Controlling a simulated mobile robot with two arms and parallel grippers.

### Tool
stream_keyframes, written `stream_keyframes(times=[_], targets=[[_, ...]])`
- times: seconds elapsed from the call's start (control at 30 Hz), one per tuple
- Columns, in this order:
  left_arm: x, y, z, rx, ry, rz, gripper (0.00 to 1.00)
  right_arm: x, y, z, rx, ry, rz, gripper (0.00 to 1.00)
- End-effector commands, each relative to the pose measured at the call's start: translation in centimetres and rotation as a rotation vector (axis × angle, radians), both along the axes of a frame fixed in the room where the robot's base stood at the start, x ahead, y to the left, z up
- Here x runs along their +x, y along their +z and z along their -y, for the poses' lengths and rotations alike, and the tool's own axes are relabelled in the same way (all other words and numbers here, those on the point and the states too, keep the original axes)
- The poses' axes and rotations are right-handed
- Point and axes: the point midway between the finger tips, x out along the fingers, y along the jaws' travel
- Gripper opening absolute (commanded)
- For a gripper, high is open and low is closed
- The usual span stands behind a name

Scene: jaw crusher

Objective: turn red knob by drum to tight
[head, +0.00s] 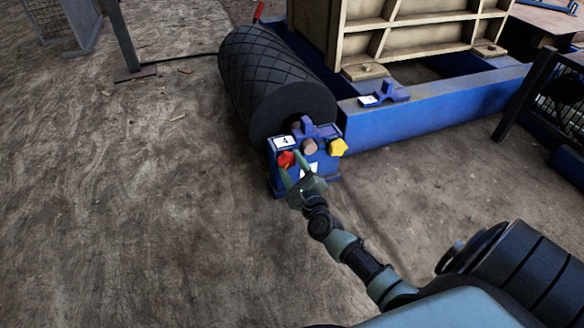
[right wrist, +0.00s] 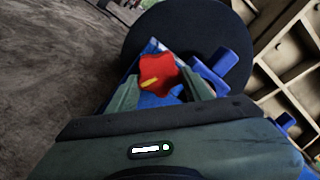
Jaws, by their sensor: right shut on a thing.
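The red knob (head: 286,159) sits on the left part of the blue box (head: 278,180) at the near end of the black drum (head: 272,80). In the right wrist view the red knob (right wrist: 160,74) has a lobed shape and a yellow mark. My right gripper (head: 294,168) reaches the knob from the front, and its two fingers are shut on it, one on each side. In the right wrist view the fingers (right wrist: 158,92) flank the knob's lower part. My left gripper is not in view.
A yellow knob (head: 338,147) and a brownish round knob (head: 309,146) sit right of the red one. A blue beam (head: 440,108) runs to the right behind the box. A dark mesh guard (head: 555,95) stands at the right. The ground at left is mostly clear.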

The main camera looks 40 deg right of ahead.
Motion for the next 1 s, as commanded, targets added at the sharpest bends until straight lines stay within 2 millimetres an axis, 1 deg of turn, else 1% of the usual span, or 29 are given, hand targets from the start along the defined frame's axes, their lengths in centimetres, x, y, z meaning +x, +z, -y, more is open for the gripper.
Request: stream_keyframes(times=[0.03,0.3,0.73,0.77,0.8,0.83,1.0], targets=[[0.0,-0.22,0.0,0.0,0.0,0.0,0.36,-0.12,-0.34,-0.09,0.022,0.0,0.001,0.1],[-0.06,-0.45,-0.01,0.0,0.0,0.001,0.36,-0.12,-0.33,-0.12,0.082,0.001,0.015,0.1],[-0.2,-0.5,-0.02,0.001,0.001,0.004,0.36,-0.11,-0.32,-0.13,0.088,0.001,0.016,0.1],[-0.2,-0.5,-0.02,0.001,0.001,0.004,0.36,-0.11,-0.32,-0.13,0.088,0.001,0.016,0.56],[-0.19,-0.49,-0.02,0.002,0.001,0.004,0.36,-0.1,-0.3,-0.13,0.088,0.001,0.016,0.67],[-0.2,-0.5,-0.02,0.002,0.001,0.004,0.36,-0.1,-0.29,-0.11,0.088,0.001,0.016,0.72],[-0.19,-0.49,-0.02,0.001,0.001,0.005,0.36,-0.05,-0.18,-0.09,0.087,0.0,0.018,0.72]])
